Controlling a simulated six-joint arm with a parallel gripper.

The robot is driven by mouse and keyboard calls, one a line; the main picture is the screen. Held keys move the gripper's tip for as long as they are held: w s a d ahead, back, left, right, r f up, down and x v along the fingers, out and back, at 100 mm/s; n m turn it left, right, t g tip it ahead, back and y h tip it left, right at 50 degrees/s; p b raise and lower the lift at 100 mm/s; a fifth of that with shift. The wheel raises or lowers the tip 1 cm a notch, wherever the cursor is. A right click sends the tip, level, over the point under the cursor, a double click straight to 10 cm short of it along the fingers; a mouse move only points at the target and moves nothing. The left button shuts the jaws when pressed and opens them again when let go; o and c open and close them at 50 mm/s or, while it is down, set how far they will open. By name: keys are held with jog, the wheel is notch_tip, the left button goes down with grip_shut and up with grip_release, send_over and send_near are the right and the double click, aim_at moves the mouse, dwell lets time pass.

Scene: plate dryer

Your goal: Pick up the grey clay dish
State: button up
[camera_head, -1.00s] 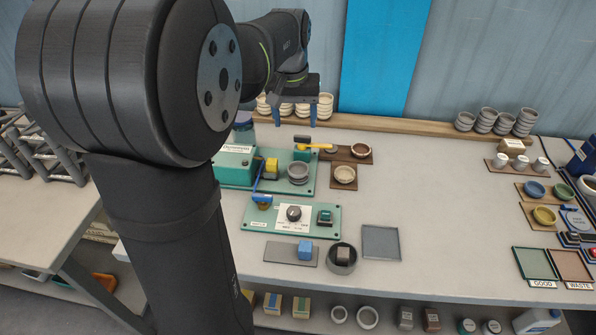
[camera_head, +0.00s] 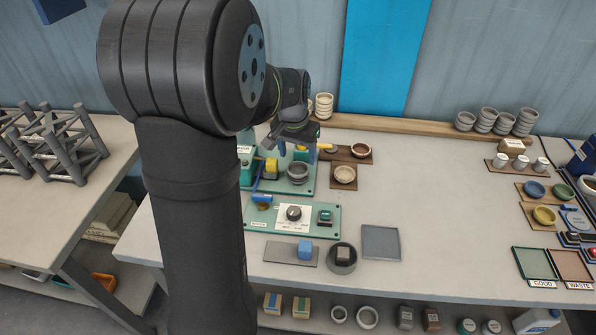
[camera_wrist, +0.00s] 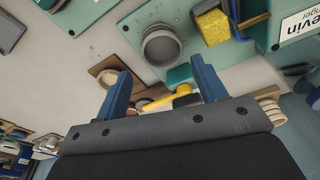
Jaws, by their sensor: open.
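A round grey clay dish (camera_head: 298,173) sits on the green machine base (camera_head: 309,185) near the back of the bench. It also shows in the wrist view (camera_wrist: 161,46), upper middle, beyond my fingertips. My gripper (camera_wrist: 160,68) is open, with two blue fingers apart and nothing between them. In the head view my gripper is above and behind the dish, partly hidden by my own wrist. The fingers do not touch the dish.
A yellow-handled tool (camera_wrist: 171,100) and a yellow sponge (camera_wrist: 212,27) lie close to the dish. Brown boards with bowls (camera_head: 345,174) stand to its right. A control panel (camera_head: 293,216) is in front. The bench's middle right is clear.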

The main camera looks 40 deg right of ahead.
aim_at(298, 171)
jog(key=f, duration=0.5)
jog(key=shift+w+d+f, duration=0.25)
jog(key=shift+w+d, duration=0.15)
jog(key=shift+c, duration=0.3)
jog(key=c, duration=0.8)
jog(key=shift+r, duration=0.2)
